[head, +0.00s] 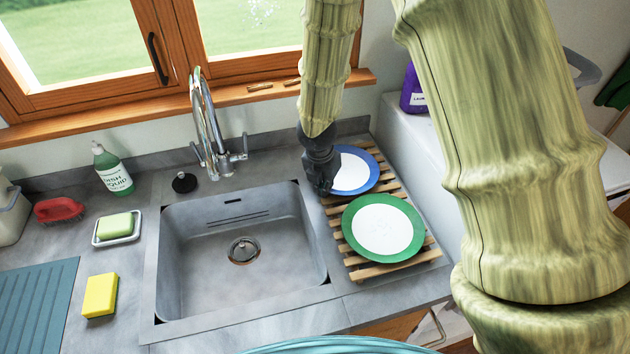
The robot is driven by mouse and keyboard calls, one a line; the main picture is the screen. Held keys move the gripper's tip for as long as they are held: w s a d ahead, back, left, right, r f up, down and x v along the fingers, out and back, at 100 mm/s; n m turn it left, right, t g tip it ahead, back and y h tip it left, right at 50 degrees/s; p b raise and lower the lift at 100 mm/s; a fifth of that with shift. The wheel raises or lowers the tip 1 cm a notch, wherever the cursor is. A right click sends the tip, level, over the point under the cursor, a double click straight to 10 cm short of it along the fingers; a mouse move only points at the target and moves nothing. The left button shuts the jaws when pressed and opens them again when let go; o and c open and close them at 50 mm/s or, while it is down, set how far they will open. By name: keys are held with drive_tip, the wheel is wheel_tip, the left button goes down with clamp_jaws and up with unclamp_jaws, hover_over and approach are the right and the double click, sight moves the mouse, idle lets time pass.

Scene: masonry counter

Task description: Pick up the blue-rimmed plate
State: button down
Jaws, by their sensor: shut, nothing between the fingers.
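The blue-rimmed plate (355,174) has a white middle and lies on the back part of a wooden slatted rack to the right of the sink. My gripper (324,190) is dark and points down at the plate's left edge, covering part of it. It is shut with nothing in it. I cannot tell whether its tips touch the plate or the rack. A green-rimmed plate (383,229) with a white middle lies on the front part of the same rack.
The wooden rack (375,270) stands on the grey counter. The sink (210,285) is empty, with a chrome tap (212,130) behind it. A green soap bottle (112,170), red brush (58,209), soap dish (117,240) and yellow sponge (100,295) stand at left. A purple bottle (413,92) is at back right.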

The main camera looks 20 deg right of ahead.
drive_tip(key=shift+s+a, duration=0.55)
drive_tip(key=shift+a, duration=0.05)
drive_tip(key=shift+s+a, duration=0.35)
drive_tip(key=shift+s, duration=0.15)
drive_tip(key=shift+a, duration=0.1)
drive_tip(key=shift+p+v, duration=0.85)
drive_tip(key=shift+p, duration=0.35)
